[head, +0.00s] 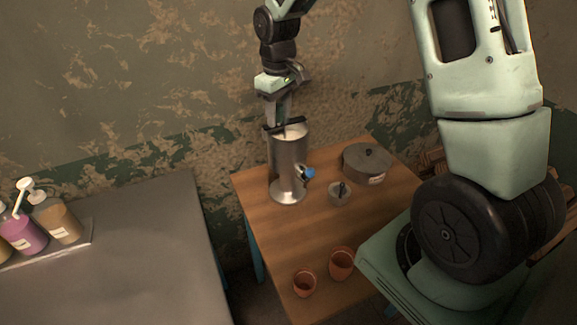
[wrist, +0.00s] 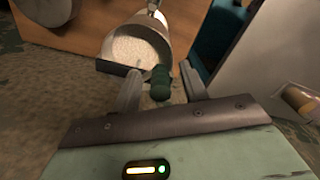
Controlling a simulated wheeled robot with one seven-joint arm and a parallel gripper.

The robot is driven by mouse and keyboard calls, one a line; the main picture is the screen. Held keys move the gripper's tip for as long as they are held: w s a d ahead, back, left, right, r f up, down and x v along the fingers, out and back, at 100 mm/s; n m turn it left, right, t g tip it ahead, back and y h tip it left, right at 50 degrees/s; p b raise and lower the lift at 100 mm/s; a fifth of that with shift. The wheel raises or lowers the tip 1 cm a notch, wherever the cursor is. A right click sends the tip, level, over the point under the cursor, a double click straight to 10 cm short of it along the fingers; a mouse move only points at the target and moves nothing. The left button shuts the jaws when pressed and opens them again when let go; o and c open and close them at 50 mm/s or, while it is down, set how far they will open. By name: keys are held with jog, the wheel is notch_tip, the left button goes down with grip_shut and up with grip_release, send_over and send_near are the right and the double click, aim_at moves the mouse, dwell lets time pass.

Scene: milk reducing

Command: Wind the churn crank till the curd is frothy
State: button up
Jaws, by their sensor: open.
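The churn (head: 289,172) is a tall metal cylinder standing upright on the wooden table, with a blue-tipped fitting low on its right side. Pale, speckled curd (wrist: 136,50) shows inside its open top in the wrist view. A dark green crank grip (wrist: 160,85) lies at the near rim in the wrist view, between my fingers. My gripper (wrist: 160,70) is open, one finger on each side of the grip; I cannot tell whether either touches it. In the head view my gripper (head: 284,124) is over the churn's top and hides most of the crank.
On the wooden table (head: 265,230), a lidded grey pot (head: 364,165) and a small metal pot (head: 338,195) stand right of the churn. Two terracotta cups (head: 304,284) (head: 341,264) are nearer the front. A grey table (head: 130,260) at left holds bottles (head: 62,222) on a tray.

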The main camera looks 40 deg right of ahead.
notch_tip(320, 180, up, 9)
jog(key=p, duration=0.7)
jog(key=shift+f, duration=0.1)
jog(key=s+a+f+n+b, duration=0.1)
jog(key=s+a+b, duration=0.2)
jog(key=s+a, duration=0.35)
jog(key=s+a+f+n+b, duration=0.1)
jog(key=s+a+b, duration=0.25)
jog(key=a, duration=0.55)
jog(key=s+a+f+n+b, duration=0.1)
jog(key=s+a+f+b, duration=0.1)
jog(key=s, duration=0.8)
jog(key=s+a+f+n+b, duration=0.1)
jog(key=s+a+f+b, duration=0.1)
jog(key=s, duration=0.7)
jog(key=shift+s+a+f+y, duration=0.35)
jog(key=shift+a+f, duration=0.3)
jog(key=shift+a, duration=0.6)
